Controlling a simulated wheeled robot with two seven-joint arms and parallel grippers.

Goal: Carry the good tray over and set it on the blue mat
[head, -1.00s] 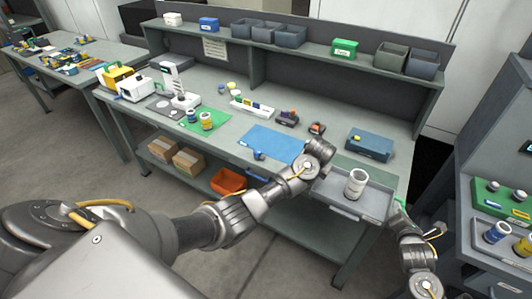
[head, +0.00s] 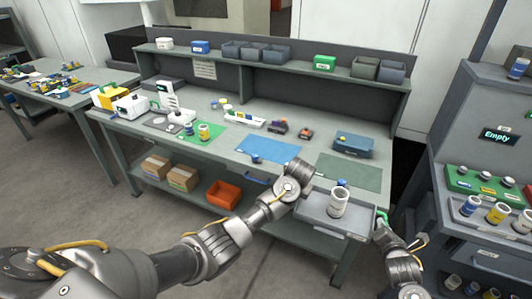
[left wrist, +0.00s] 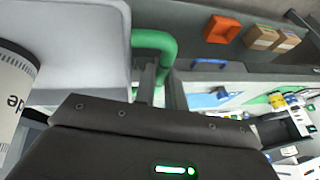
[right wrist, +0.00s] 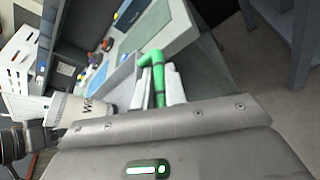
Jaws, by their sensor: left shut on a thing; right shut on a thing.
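The grey tray (head: 312,211) is held in front of the bench's right end, roughly level, with a white cup (head: 338,203) standing in it. A small blue-topped thing (head: 342,183) shows behind the cup; I cannot tell whether it is in the tray. My left gripper (left wrist: 160,85) is shut on the tray's green handle (left wrist: 153,42) at one end. My right gripper (head: 381,224) is shut on the other green handle (right wrist: 154,68). The blue mat (head: 268,149) lies on the bench, beyond and left of the tray, with a small blue object at its front edge.
A dark green mat (head: 350,173) lies bare right of the blue mat, with a blue box (head: 353,144) behind it. A green mat (head: 205,134) holds bottles at the left. A grey stand (head: 440,180) with bottles stands at the right. An orange bin (head: 223,194) sits on the lower shelf.

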